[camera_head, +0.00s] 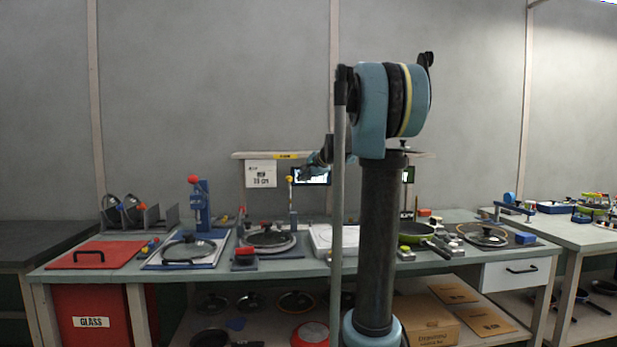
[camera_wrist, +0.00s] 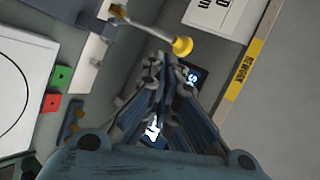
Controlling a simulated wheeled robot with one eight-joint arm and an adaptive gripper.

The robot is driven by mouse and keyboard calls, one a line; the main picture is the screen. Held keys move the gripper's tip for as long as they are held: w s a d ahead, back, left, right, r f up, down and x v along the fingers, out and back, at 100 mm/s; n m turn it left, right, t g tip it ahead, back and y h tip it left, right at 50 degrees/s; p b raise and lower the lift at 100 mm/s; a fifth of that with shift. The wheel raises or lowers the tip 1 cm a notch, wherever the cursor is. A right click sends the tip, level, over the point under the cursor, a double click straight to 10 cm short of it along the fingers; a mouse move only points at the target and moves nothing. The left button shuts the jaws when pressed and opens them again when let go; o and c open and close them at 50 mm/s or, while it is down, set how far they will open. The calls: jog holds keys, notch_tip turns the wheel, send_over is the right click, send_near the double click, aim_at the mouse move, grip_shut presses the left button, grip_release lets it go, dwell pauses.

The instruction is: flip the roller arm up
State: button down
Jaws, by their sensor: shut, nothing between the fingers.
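A rod with a yellow round knob (camera_wrist: 182,46) crosses the top of the wrist view, its other end at a small pale cylinder (camera_wrist: 117,11). I cannot tell for certain whether this is the roller arm. In the head view a thin upright post with a yellow top (camera_head: 290,180) stands at the back of the bench. My gripper (camera_wrist: 168,62) is shut and empty, its fingertips just below the yellow knob in the wrist picture; contact cannot be told. In the head view my gripper (camera_head: 314,163) is small and partly hidden, near a lit screen (camera_head: 310,176).
The long bench holds a red lid panel (camera_head: 97,254), a blue press stand (camera_head: 203,207), pan lids and a green pan (camera_head: 416,229). In the wrist view a yellow-labelled edge (camera_wrist: 245,70) lies right, and green and red blocks (camera_wrist: 56,88) left.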

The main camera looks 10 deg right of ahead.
aim_at(296, 174)
jog(key=shift+w+a+f, duration=0.2)
jog(key=shift+w+a, duration=0.2)
jog(key=shift+w, duration=0.45)
jog(key=shift+w+a+f, duration=0.15)
jog(key=shift+w+a, duration=0.3)
jog(key=shift+w, duration=0.4)
jog(key=shift+w+a+f, duration=0.2)
jog(key=shift+w+a, duration=0.2)
jog(key=shift+w, duration=0.45)
jog(key=shift+w+r+m+g, duration=0.2)
jog(key=shift+w+g, duration=0.5)
jog(key=shift+w, duration=0.55)
jog(key=shift+w+r+m+g, duration=0.2)
jog(key=shift+w+g, duration=0.5)
jog(key=shift+w, duration=0.5)
jog(key=shift+s+d, duration=0.1)
